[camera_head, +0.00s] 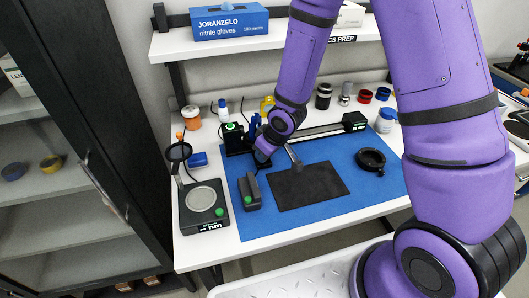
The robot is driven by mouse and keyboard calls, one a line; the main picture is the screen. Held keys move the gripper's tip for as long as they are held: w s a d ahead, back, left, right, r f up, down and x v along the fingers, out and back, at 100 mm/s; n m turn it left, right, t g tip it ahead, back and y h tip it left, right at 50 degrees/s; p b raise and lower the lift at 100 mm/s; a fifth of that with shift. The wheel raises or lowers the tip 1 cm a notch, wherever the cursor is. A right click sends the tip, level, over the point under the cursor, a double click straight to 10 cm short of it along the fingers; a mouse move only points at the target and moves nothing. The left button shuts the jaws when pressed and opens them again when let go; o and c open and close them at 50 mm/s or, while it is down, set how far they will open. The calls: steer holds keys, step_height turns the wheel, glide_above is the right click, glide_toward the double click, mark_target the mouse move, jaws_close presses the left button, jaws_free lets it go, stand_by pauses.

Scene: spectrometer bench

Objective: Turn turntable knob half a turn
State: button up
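My gripper (262,160) is at the end of my purple arm, pointing down over the left part of the blue mat (300,216). It is beside a black device (235,141) with a green round spot on top. The fingers are small and partly hidden by the wrist, so I cannot tell whether they are open or shut. No turntable knob can be made out clearly; it may be hidden behind my wrist. A black rail (322,132) runs right from near the gripper to a black end box (354,121).
Jars line the back below a shelf (240,45). The mat's front is clear.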

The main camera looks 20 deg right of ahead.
steer(key=n, duration=0.2)
steer(key=n+g+y, duration=0.1)
steer(key=n, duration=0.1)
steer(key=shift+w+d, duration=0.2)
steer(key=shift+n+g+y, duration=0.4)
steer(key=shift+n+g, duration=0.4)
steer(key=shift+n, duration=1.3)
steer(key=o, duration=0.9)
steer(key=shift+r, duration=0.1)
steer(key=shift+v, duration=5.25)
steer(key=shift+d, duration=0.1)
